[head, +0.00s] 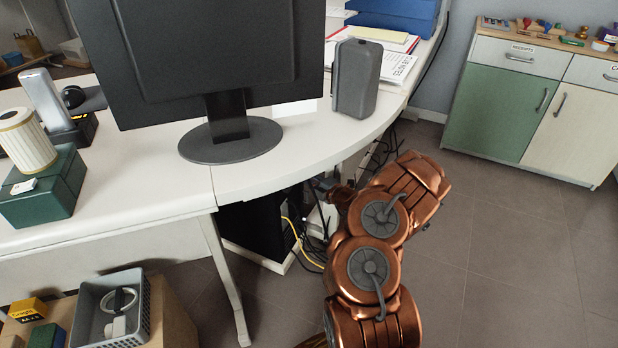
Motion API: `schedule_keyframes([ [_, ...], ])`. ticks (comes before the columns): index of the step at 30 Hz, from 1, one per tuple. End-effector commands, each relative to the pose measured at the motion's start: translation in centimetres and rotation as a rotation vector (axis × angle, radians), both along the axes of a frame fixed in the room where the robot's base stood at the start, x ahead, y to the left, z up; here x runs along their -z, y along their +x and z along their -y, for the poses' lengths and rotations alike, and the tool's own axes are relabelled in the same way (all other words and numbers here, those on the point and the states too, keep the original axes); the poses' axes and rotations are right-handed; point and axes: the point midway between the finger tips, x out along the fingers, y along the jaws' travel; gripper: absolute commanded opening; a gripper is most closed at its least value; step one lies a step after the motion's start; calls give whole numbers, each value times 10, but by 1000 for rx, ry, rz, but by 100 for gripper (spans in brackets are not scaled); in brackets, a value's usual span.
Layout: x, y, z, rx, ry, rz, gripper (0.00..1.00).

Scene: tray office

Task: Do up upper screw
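No screw can be made out in the head view. A black computer case (252,232) stands under the desk, with a yellow cable (293,240) and several dark cables beside it. My copper-coloured arm reaches up from the bottom of the picture, and its far end bends left towards the cables below the desk edge. My gripper (324,185) shows only as a small dark shape close to the desk edge and the cables. Its fingers are too small and dark to tell open from shut, or whether they touch anything.
A white desk (150,195) carries a black monitor (215,50), a grey speaker (356,78) and a dark green box (42,188). A grey basket (133,306) stands at the lower left. The floor right of my arm is free up to the green-doored cabinet (500,108).

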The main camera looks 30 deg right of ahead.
Motion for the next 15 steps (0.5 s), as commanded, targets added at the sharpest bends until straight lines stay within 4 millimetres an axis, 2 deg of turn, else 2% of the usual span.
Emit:
schedule_keyframes([
  [13,0,0,0,1,8,-6,0],
  [14,0,0,0,1,8,-6,21],
  [15,0,0,0,0,8,-5,25],
])
